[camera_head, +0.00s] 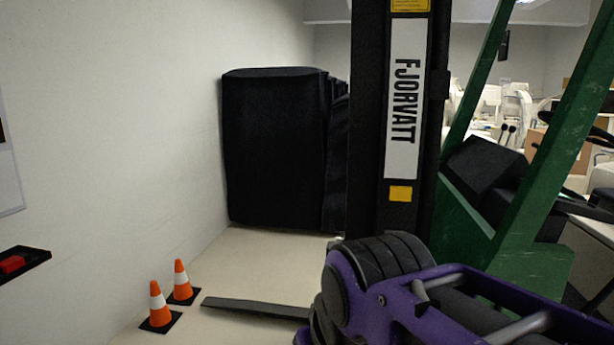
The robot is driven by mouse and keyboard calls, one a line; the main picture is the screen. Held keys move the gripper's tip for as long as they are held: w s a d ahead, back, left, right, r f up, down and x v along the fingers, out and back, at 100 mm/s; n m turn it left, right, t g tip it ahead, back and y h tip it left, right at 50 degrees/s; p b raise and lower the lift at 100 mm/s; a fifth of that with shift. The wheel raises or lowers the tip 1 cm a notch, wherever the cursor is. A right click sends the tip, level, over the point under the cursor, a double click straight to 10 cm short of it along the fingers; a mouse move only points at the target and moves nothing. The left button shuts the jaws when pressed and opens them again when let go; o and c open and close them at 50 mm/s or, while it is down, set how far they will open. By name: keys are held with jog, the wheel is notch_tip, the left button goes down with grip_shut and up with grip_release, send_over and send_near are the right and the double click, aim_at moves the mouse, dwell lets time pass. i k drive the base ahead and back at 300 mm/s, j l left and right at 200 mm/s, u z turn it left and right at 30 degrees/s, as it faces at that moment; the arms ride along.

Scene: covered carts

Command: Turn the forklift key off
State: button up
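The forklift (535,265) fills the right half of the head view. It has a green frame, a black mast with a white "FJORVATT" plate (404,98), and a dark fork (255,308) low to the left. Part of a dark steering wheel and dash shows at the right edge. I cannot make out the key or its switch. My purple and black arm covers the lower right in front of the forklift. My gripper's fingertips are not in the picture.
Two orange and white cones (158,308) (181,280) stand on the floor at lower left. A black covered cart (272,150) stands against the back wall. A black tray with a red item (14,264) juts in at the left edge. Pale floor lies between cart and cones.

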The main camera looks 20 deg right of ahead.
aim_at(594, 201)
jog(key=z, duration=2.05)
